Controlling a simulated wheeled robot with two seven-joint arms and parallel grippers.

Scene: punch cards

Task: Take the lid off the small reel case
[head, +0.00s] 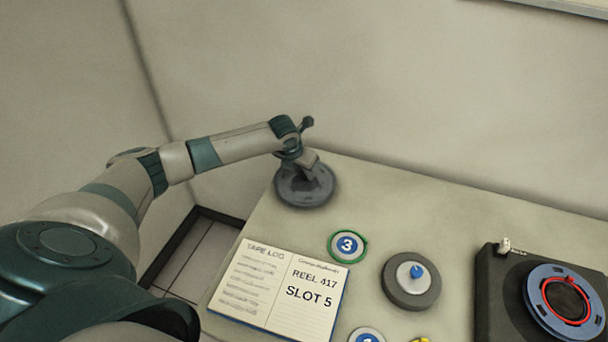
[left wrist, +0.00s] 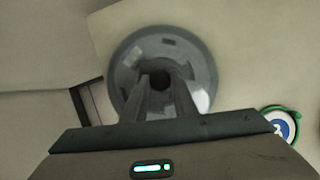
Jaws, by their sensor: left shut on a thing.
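A round grey disc with a darker rim (head: 318,197), which looks like the small reel case or its lid, is at the table's back left corner. In the left wrist view it (left wrist: 197,58) has a dark knob (left wrist: 160,79) at its middle. My left gripper (head: 306,174) points down over the disc and is shut on that knob, with one finger on each side in the left wrist view (left wrist: 160,92). I cannot tell whether the disc touches the table or whether a case body is under it. My right gripper is not in view.
An open tape log (head: 278,290) reads "REEL 417, SLOT 5". A green-rimmed reel marked 3 (head: 347,246) lies beside it. A dark round piece with a blue knob (head: 417,272) and a black deck with a blue reel (head: 540,300) are to the right. Walls stand behind.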

